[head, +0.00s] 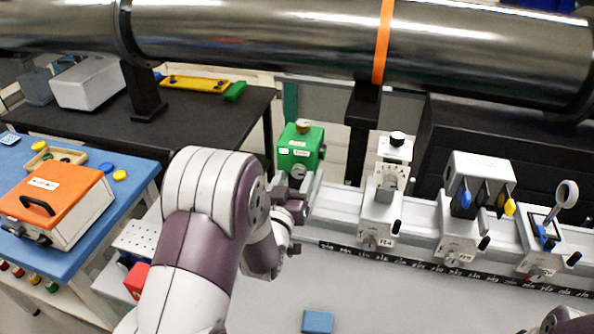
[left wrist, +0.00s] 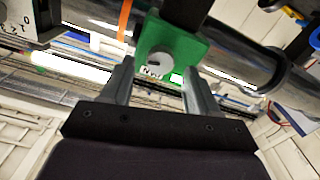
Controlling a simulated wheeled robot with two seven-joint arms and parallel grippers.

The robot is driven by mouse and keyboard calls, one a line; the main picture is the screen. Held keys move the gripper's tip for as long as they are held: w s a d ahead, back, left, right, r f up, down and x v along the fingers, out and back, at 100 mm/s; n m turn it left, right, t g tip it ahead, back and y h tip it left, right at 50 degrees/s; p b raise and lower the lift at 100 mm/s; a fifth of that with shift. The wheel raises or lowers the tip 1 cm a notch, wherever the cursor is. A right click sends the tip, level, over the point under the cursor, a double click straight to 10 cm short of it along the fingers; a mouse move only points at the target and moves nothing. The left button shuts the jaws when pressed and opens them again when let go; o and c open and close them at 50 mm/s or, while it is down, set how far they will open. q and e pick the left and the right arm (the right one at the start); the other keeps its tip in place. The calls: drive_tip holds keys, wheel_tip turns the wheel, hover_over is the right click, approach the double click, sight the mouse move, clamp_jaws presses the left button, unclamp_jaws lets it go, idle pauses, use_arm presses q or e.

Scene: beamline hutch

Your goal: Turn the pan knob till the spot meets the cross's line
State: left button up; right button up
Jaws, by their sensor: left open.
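A green box (head: 300,150) with a brown knob on top and small labels on its front stands at the rail's left end. In the left wrist view the green box (left wrist: 187,44) shows a round grey knob (left wrist: 160,62) with a label by it. Which knob is pan I cannot read. My left gripper (head: 296,188) is at the box's front, fingers apart. In the left wrist view its fingers (left wrist: 159,74) stand on either side of the grey knob, with gaps visible; contact is not evident. No spot or cross can be made out. My right gripper is not seen.
On the rail to the right stand a dial unit (head: 380,212), a unit with coloured knobs (head: 478,170) and a round-mirror mount (head: 566,193). A steel pipe (head: 270,35) runs above. A blue block (head: 317,321) lies in front. An orange-topped case (head: 60,190) sits left.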

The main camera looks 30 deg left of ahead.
sight(300, 170)
use_arm(q)
drive_tip(key=shift+x, duration=1.45)
drive_tip(key=c, duration=1)
drive_tip(key=shift+f+m+b, duration=0.3)
drive_tip(key=shift+m+b, duration=0.2)
drive_tip(key=shift+b, duration=0.2)
drive_tip(key=shift+c, duration=0.2)
drive_tip(key=shift+r+m, duration=0.2)
drive_tip(key=shift+m, duration=0.1)
drive_tip(key=shift+r, duration=0.15)
drive_tip(key=o, duration=1)
drive_tip(key=shift+o, duration=0.2)
drive_tip(key=shift+s, duration=0.15)
